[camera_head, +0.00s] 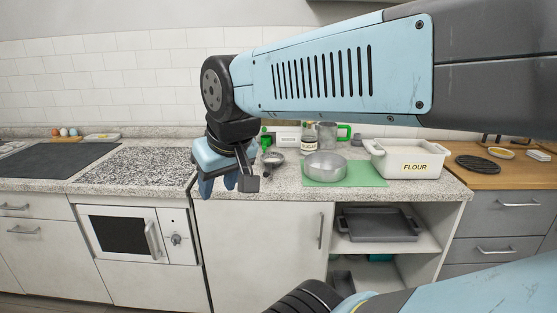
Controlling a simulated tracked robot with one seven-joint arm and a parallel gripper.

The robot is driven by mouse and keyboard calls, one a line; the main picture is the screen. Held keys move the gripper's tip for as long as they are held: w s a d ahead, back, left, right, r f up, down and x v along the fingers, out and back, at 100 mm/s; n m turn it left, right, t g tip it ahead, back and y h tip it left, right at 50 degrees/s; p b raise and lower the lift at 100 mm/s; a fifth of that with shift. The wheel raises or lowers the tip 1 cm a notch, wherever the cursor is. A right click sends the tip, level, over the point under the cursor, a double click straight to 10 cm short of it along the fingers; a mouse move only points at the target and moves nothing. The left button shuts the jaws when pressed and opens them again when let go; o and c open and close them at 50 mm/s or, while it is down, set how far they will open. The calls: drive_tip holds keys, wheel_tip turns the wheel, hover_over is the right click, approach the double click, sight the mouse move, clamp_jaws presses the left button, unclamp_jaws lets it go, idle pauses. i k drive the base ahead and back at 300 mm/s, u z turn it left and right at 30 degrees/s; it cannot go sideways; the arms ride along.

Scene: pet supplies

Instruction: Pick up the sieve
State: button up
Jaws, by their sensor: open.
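A small round metal piece with a short dark handle (272,158), which looks like the sieve, lies on the granite counter just right of my gripper. Its mesh is too small to make out. My gripper (229,186) hangs from the arm at the counter's front edge, fingers pointing down. It is open, with nothing seen between its fingers. It appears apart from the sieve, though the depth between them is hard to judge. A metal cup with a green handle (327,135) stands farther back.
A metal bowl (325,166) sits on a green mat (372,174). A sugar jar (308,146) stands behind it, and a white flour container (408,158) is to the right. Eggs (64,132) are far left.

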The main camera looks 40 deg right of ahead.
sight(270, 159)
drive_tip(key=z, duration=0.6)
drive_tip(key=i, duration=1.1)
drive_tip(key=z, duration=0.7)
drive_tip(key=k, duration=0.85)
drive_tip(key=z, duration=0.2)
drive_tip(key=i, duration=0.85)
drive_tip(key=u, duration=0.1)
